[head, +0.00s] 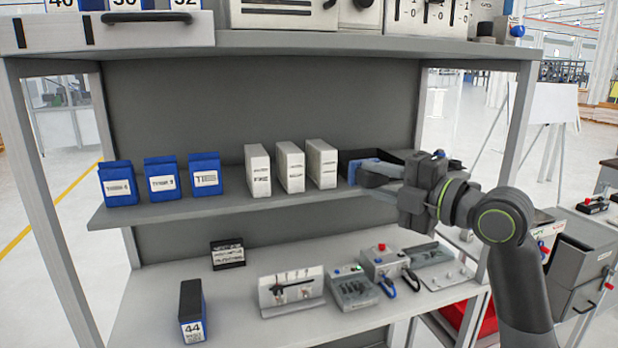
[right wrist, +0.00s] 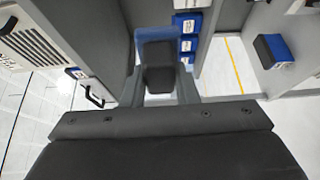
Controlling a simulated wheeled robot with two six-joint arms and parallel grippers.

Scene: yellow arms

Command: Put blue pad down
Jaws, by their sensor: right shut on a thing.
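The blue pad (head: 356,168) is at the right end of the middle shelf, partly hidden by my right gripper (head: 372,177). That gripper reaches in from the right and is shut on the pad. In the right wrist view the pad (right wrist: 156,36) shows as a blue piece with a dark block, between the fingers of my right gripper (right wrist: 158,88). A black open tray (head: 347,155) is right behind the pad. I cannot tell whether the pad touches the tray or the shelf. My left gripper is not in view.
White boxes (head: 290,166) stand on the shelf (head: 230,203) just left of the pad, and blue labelled bins (head: 161,180) stand further left. The lower bench (head: 235,300) holds several control boxes. A rack post (head: 505,150) rises close to my right arm.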

